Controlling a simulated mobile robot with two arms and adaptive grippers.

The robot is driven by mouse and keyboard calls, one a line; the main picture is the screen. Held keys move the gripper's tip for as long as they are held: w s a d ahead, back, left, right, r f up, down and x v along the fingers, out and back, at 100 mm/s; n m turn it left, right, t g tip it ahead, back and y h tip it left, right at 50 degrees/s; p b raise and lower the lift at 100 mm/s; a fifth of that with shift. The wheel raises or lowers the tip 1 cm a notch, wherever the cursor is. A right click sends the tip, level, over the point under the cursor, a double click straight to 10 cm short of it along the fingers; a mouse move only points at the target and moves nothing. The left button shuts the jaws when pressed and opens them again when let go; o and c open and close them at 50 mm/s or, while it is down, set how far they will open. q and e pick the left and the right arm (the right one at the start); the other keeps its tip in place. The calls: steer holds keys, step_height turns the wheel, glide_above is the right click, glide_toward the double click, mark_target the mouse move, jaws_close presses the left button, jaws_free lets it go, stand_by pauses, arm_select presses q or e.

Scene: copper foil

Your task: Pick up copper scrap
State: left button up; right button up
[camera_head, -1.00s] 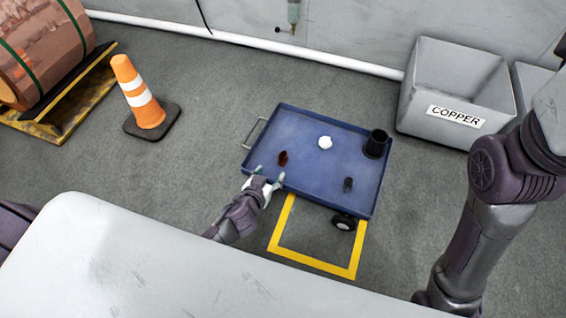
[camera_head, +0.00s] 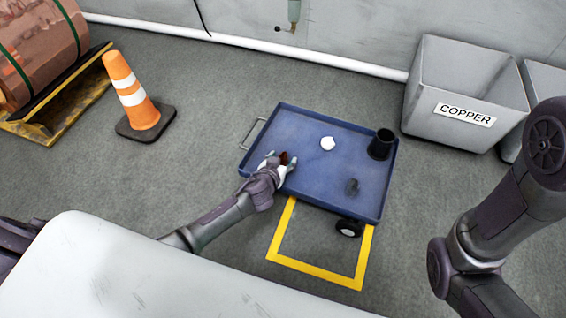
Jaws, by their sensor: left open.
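The copper scrap (camera_head: 284,158) is a small reddish-brown piece on the left part of the blue cart tray (camera_head: 310,125). My left gripper (camera_head: 281,159) is over the tray's left side, open, with its fingers on either side of the scrap. The gripper hides part of the scrap, and I cannot tell whether the fingers touch it. My right arm shows at the right edge; its gripper is out of view.
A grey bin marked COPPER (camera_head: 462,85) stands at the upper right. An orange cone (camera_head: 133,92) stands at the left.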

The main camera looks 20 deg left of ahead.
arm_select(q)
steer(key=shift+c, duration=0.2)
jaws_close()
steer(key=shift+r, duration=0.2)
